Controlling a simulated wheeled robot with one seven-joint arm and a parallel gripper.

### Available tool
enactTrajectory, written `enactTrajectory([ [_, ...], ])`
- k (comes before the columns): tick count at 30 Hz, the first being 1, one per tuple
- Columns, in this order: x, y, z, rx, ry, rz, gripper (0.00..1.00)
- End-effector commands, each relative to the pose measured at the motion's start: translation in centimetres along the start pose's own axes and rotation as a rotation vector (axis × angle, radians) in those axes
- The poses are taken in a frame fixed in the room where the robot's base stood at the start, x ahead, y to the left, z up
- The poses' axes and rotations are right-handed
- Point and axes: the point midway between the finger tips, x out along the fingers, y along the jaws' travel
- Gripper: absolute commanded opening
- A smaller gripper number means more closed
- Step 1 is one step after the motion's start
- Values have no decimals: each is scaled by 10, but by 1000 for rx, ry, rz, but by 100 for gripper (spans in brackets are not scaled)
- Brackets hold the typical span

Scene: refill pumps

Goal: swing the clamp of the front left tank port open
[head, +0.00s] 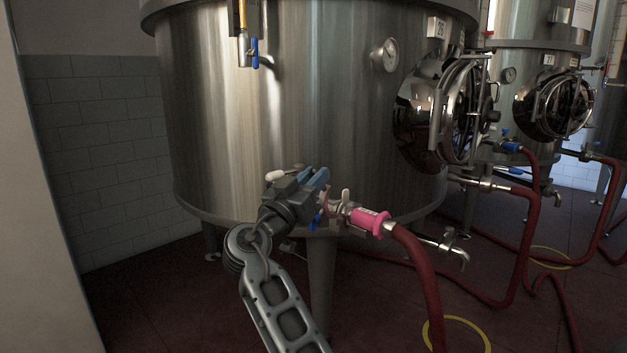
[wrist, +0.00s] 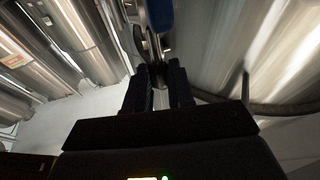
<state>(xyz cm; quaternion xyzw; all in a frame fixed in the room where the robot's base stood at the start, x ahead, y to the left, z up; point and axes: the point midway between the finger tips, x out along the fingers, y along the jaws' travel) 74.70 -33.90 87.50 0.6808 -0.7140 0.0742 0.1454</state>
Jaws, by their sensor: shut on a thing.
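The front left tank port (head: 338,207) sits low on the large steel tank, with a pink coupling (head: 369,222) and a red hose on its outer end. A small metal wing piece (head: 346,197), seemingly of the clamp, stands up just behind the coupling. My gripper (head: 322,178) is at the port, on its left side. In the wrist view my gripper (wrist: 160,80) is shut on a thin metal part (wrist: 151,52) that runs away from the fingers. I cannot tell whether this is the clamp's handle. A blue lever (head: 316,220) hangs below the fingers.
The steel tank (head: 300,110) rises close behind my gripper. A round hatch (head: 462,110) juts out at right. The red hose (head: 420,275) drops to the floor on the right. A tank leg (head: 321,275) stands below. The floor at left (head: 150,300) is clear.

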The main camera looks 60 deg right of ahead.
Motion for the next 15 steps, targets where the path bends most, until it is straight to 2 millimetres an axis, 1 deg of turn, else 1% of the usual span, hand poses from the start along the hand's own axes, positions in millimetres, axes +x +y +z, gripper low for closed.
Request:
enactTrajectory([
  [1, 1, 0, 1, -1, -1, 1, 0],
  [2, 1, 0, 1, -1, -1, 1, 26],
  [3, 1, 0, 1, -1, -1, 1, 30],
  [9, 0, 0, 0, 0, -1, 1, 48],
  [15, 0, 0, 0, 0, 0, 0, 48],
])
